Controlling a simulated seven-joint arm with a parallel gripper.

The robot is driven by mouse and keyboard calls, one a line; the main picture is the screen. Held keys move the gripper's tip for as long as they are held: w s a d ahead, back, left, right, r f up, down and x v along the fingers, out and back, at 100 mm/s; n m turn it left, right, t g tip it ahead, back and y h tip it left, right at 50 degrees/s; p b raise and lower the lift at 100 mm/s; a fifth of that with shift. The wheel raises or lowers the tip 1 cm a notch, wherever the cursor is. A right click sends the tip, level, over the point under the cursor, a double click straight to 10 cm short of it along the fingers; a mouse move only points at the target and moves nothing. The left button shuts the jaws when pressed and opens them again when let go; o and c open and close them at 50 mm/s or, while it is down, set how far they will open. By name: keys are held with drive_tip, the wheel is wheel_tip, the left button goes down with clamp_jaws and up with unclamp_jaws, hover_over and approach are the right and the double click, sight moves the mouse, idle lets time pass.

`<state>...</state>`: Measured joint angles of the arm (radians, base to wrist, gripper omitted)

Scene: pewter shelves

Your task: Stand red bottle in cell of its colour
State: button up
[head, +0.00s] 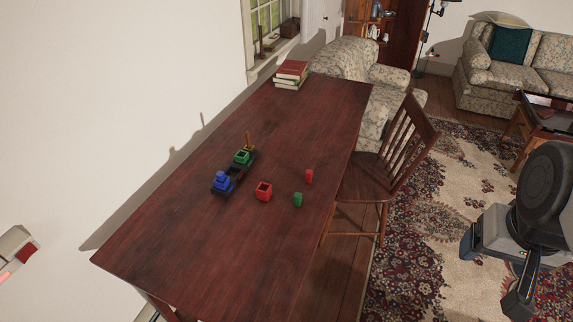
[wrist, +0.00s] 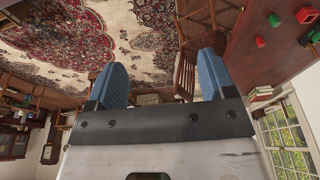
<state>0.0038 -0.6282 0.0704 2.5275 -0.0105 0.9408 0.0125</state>
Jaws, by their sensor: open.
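The small red bottle (head: 309,176) stands on the dark wooden table near its right edge; in the wrist view it is a small red shape (wrist: 260,42). An open-topped red cell (head: 264,191) sits apart, to the left of the bottle, and also shows in the wrist view (wrist: 306,15). Its inside looks empty, but is too small to be sure. A green cell (head: 242,157) and a blue cell (head: 222,185) sit on a dark rack (head: 235,173). My gripper (head: 490,273) is open and empty, off the table over the rug, far right of the bottle.
A small green object (head: 298,200), perhaps a bottle, stands close to the red bottle. Books (head: 291,74) lie at the table's far end. A wooden chair (head: 390,155) stands against the table's right side.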

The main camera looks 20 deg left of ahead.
drive_tip(key=w+a+f+n+g, duration=0.1)
drive_tip(key=w+a+f+n, duration=0.3)
drive_tip(key=w+a, duration=0.75)
drive_tip(key=w+a+f+n, duration=0.2)
drive_tip(key=w+a+n, duration=0.4)
drive_tip(key=w+a, duration=0.55)
drive_tip(key=n+g, duration=0.2)
drive_tip(key=n, duration=0.6)
hover_over(264, 192)
drive_tip(key=w, duration=0.2)
drive_tip(key=f, duration=2)
drive_tip(key=shift+s+a+f, duration=0.1)
drive_tip(key=shift+a+f, duration=0.1)
drive_tip(key=shift+a, duration=0.05)
drive_tip(key=shift+a+f, duration=0.25)
drive_tip(key=shift+a, duration=0.05)
drive_tip(key=shift+f, duration=0.1)
drive_tip(key=shift+f, duration=1.2)
drive_tip(key=shift+f, duration=0.1)
